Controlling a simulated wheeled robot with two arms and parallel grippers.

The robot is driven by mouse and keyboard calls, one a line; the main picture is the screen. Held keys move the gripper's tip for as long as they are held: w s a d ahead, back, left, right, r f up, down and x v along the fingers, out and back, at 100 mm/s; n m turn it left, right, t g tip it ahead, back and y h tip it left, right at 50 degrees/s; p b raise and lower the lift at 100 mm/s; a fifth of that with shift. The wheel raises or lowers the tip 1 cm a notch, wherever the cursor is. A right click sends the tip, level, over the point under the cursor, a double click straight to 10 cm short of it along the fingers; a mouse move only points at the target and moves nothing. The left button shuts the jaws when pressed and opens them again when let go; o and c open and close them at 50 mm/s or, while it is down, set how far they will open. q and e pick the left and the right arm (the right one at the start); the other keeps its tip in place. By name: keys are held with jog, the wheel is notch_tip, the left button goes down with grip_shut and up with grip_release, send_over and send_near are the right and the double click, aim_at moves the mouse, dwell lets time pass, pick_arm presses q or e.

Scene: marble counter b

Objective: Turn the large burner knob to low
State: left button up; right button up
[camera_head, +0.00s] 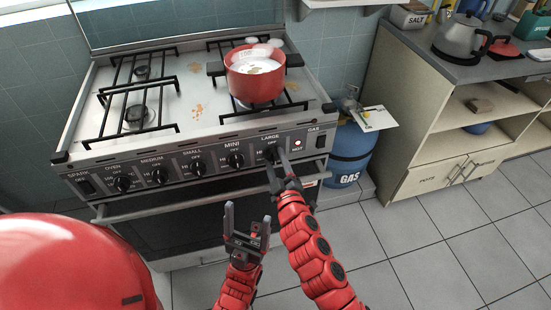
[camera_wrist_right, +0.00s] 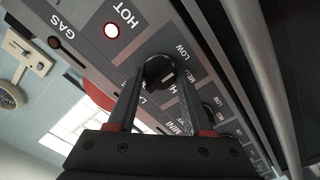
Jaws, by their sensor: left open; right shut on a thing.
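The large burner knob (camera_wrist_right: 158,70) is black and round, on the stove's front panel under the LARGE label. My right gripper (camera_wrist_right: 158,82) is shut on it, one finger on each side. In the head view the right gripper (camera_head: 276,156) covers much of the knob. In the wrist view the LOW label (camera_wrist_right: 182,51) is beside the knob. A small white mark shows on the knob, but its exact pointing is hard to read. My left gripper (camera_head: 247,217) is open and empty in front of the oven door, apart from the stove.
The HOT light (camera_wrist_right: 111,30) is lit. Other black knobs, such as the mini knob (camera_head: 235,160), line the panel leftward. A blue gas bottle (camera_head: 352,148) stands right of the stove.

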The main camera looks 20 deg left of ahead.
jog(key=o, duration=1)
jog(key=m+p, duration=0.1)
jog(key=m, duration=0.4)
jog(key=shift+r, duration=0.15)
jog(key=m, duration=0.3)
jog(key=shift+p, duration=0.4)
jog(key=shift+m, duration=0.5)
jog(key=shift+s, duration=0.1)
